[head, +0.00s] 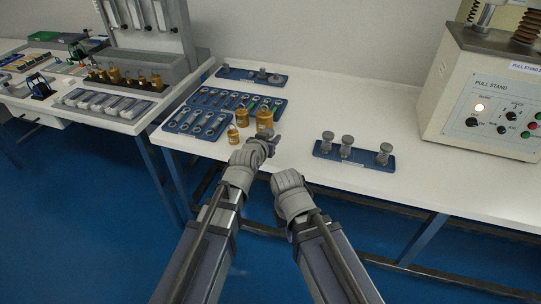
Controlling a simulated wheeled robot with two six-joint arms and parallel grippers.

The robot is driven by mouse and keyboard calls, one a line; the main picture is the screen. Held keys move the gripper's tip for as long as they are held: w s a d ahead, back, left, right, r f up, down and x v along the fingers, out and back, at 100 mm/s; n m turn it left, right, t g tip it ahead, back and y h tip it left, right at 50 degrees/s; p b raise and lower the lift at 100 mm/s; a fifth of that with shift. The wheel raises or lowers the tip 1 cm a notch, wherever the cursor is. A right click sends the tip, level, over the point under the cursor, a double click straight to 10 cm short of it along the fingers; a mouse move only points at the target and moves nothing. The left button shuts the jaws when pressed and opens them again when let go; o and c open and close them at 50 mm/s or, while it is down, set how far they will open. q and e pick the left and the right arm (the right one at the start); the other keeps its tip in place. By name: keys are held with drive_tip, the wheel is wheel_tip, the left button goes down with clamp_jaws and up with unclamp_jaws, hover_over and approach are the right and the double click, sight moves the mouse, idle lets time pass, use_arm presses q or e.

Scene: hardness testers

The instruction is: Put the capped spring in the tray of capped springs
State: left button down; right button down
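A blue tray (367,163) on the right of the white table holds three upright grey pieces with wide tops (346,146). A second blue tray (240,76) at the back holds a few smaller grey pieces (262,73). I cannot tell for sure which pieces are the capped springs. My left gripper (272,140) is at the table's front edge, just in front of the brass cylinders; its fingers are too small to read. My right gripper (288,177) is in front of the table edge, left of the right tray; its fingertips are hidden.
Brass cylinders (264,120) stand beside blue trays of flat parts (196,123) at the table's left. A pull stand machine (490,95) fills the right back. Another bench (120,122) with a rack is at left. The table's middle is clear.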

use_arm(q)
drive_tip(key=shift+f+b, duration=1.9)
drive_tip(key=shift+f, duration=0.2)
drive_tip(key=shift+r, duration=0.15)
drive_tip(key=c, duration=0.9)
unclamp_jaws()
drive_tip(key=o, duration=0.4)
